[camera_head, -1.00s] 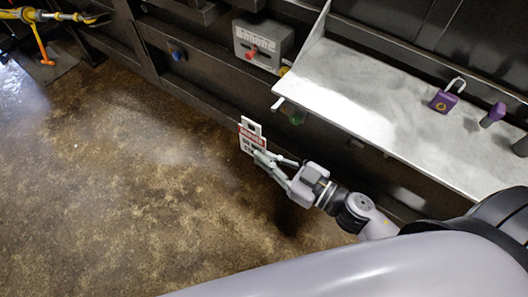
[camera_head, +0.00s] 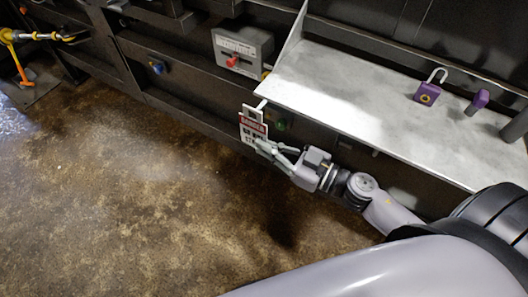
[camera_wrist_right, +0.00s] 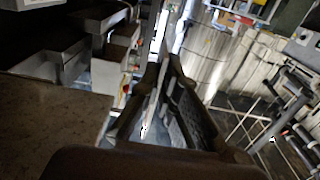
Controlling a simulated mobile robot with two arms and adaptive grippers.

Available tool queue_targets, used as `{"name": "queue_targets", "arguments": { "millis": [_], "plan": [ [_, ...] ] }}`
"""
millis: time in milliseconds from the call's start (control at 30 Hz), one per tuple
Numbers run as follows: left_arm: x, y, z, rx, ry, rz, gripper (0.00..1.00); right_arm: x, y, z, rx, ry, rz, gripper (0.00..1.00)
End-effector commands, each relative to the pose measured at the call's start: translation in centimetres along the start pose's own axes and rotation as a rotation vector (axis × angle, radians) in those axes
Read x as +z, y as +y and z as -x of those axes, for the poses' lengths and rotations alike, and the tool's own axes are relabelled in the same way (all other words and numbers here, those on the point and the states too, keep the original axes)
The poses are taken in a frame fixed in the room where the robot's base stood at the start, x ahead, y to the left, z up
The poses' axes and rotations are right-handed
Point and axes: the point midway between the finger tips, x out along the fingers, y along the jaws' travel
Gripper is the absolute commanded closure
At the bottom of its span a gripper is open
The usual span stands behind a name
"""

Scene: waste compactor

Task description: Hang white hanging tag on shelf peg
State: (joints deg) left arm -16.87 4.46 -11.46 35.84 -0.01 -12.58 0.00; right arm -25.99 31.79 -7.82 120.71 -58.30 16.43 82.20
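The white hanging tag (camera_head: 252,128) with a red band and black lettering is in the head view, upright, near the front left corner of the metal shelf. My right gripper (camera_head: 266,147) is shut on its lower part. In the right wrist view the tag shows edge-on as a thin pale strip (camera_wrist_right: 149,112) between the two dark fingers. The white shelf peg (camera_head: 262,104) sticks out at the shelf's left corner, close to the tag's top. I cannot tell whether tag and peg touch. My left gripper is not in view.
The metal shelf (camera_head: 350,105) carries a purple padlock (camera_head: 428,93) and another purple item (camera_head: 478,101). A grey box with a red knob (camera_head: 233,61) is on the dark machine left of the shelf. A green button (camera_head: 281,125) sits below the shelf.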

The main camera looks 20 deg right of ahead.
Motion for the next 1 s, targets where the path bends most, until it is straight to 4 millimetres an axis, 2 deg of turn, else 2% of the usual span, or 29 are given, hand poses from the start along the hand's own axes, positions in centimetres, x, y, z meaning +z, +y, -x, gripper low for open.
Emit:
{"name": "queue_targets", "arguments": {
  "millis": [267, 500, 1000],
  "plan": [
    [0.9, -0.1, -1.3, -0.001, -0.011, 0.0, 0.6, 0.3, 1.7, 0.0, -0.001, 0.0, 0.003, 1.0],
    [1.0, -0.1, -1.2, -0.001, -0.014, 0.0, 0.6, 0.6, 2.7, 0.0, 0.001, -0.001, 0.0, 1.0],
    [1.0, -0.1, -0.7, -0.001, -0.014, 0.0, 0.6, 0.9, 3.0, 0.0, 0.0, 0.0, 0.0, 1.0]
  ]
}}
